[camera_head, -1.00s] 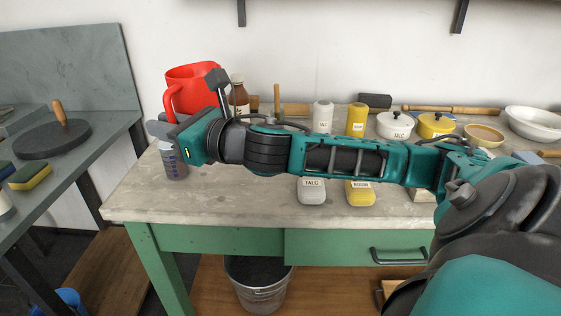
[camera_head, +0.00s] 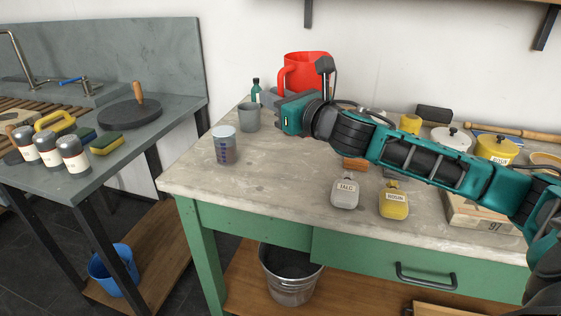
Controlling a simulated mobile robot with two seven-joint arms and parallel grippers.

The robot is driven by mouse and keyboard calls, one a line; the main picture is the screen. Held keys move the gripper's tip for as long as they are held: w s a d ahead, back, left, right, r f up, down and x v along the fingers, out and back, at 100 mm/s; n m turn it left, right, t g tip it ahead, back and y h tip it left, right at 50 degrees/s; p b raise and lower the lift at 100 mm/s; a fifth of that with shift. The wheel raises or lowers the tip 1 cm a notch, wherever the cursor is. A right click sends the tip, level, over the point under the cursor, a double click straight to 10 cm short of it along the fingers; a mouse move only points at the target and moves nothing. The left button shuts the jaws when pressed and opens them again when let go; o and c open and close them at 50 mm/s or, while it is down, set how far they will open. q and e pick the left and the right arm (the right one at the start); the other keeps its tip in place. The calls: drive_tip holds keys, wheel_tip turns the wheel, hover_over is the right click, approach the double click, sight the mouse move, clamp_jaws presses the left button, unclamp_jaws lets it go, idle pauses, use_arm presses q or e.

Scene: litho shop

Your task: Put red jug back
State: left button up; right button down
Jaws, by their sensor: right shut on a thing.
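The red jug (camera_head: 308,68) stands out against the wall behind the back of the stone-topped bench (camera_head: 270,178), with its handle on the left. My right arm reaches in from the right across the bench. My right gripper (camera_head: 279,98) is at the jug's lower part and is shut on the jug. The gripper and wrist hide the jug's base, so I cannot tell whether it touches the bench top. My left gripper is out of view.
A grey cup (camera_head: 249,117) and a measuring beaker (camera_head: 224,146) stand left of the gripper. A small green bottle (camera_head: 256,91) is behind. The talc (camera_head: 345,192) and rosin (camera_head: 393,200) containers are in front of the arm. The front left bench top is clear.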

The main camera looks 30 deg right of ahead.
wheel_tip(320, 180, down, 12)
drive_tip(key=b, duration=0.3)
drive_tip(key=shift+f+b, duration=0.1)
drive_tip(key=shift+b, duration=0.25)
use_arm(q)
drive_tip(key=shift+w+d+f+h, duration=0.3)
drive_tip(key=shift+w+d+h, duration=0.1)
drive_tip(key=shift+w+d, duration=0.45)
